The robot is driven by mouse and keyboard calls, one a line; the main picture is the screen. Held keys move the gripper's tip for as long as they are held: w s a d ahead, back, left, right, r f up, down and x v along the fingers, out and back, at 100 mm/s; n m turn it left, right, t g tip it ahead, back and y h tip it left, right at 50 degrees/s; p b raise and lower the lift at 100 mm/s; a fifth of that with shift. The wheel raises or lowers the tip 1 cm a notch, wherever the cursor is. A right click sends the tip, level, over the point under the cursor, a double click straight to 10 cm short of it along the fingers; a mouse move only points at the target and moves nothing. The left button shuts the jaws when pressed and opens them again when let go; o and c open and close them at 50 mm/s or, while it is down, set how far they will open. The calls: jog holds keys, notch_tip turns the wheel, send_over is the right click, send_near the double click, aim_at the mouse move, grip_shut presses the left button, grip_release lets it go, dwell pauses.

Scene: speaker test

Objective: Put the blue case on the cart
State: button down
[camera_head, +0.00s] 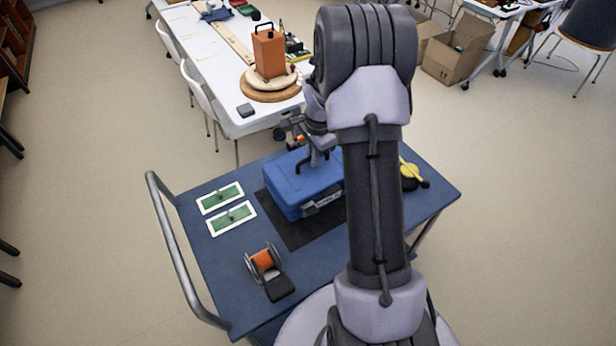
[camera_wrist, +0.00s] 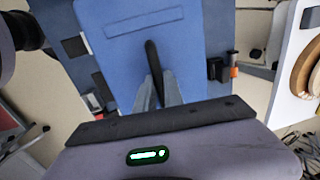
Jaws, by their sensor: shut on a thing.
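The blue case (camera_head: 285,190) is upright over the dark mat (camera_head: 288,236) in the middle of the blue cart (camera_head: 215,272). It looks to be at or very near the mat; whether it touches is hard to tell. My gripper (camera_head: 310,155) is above the case and shut on its dark handle. In the wrist view the fingers (camera_wrist: 157,92) close around the black handle (camera_wrist: 152,58), with the case's blue lid (camera_wrist: 120,60) below. My arm hides the case's right side and part of the cart.
On the cart are two green boards in white frames (camera_head: 219,197), an orange spool on a stand (camera_head: 263,260) and a yellow item (camera_head: 409,170) at right. A white table (camera_head: 225,95) with an orange box (camera_head: 268,52) stands behind. Cardboard boxes (camera_head: 455,55) are at back right.

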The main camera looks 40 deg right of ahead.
notch_tip(320, 180, down, 7)
jog(key=shift+w+d+f+b, duration=0.1)
jog(key=shift+f+b, duration=0.05)
jog(key=shift+b, duration=0.8)
jog(key=c, duration=1.9)
grip_release()
jog(key=shift+f, duration=0.15)
jog(key=o, duration=0.4)
jog(key=shift+o, duration=0.2)
